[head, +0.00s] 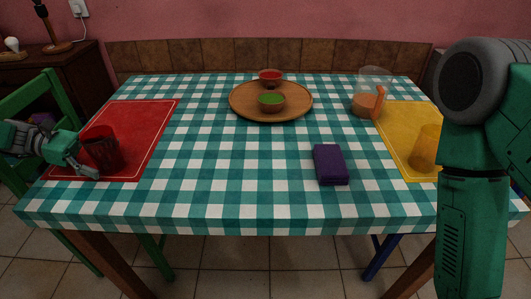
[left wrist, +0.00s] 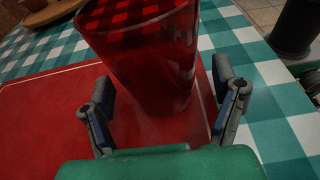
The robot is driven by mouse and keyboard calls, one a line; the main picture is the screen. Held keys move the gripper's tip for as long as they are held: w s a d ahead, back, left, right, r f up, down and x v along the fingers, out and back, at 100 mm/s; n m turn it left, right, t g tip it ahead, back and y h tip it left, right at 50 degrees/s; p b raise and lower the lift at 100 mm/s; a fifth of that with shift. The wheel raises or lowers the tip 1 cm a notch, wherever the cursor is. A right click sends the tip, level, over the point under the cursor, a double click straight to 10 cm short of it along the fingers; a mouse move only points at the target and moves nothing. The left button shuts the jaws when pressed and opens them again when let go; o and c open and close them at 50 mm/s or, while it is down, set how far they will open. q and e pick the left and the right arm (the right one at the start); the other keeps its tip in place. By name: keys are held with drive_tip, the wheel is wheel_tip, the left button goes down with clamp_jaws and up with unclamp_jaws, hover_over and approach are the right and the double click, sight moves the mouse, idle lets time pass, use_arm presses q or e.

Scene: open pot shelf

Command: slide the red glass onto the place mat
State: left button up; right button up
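The red glass (head: 104,152) stands upright on the red place mat (head: 140,125), near the mat's front edge at the left of the table. In the left wrist view the glass (left wrist: 150,60) fills the middle, with its base over the red mat (left wrist: 40,110). My left gripper (head: 80,155) is open at the glass's left side in the head view. In the left wrist view its two fingers (left wrist: 163,95) are spread, one to each side of the glass's lower part, with visible gaps. My right gripper is out of view.
The checked cloth between is clear.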

use_arm(q)
drive_tip(key=v, duration=1.2)
drive_tip(key=shift+w+a+f, duration=0.1)
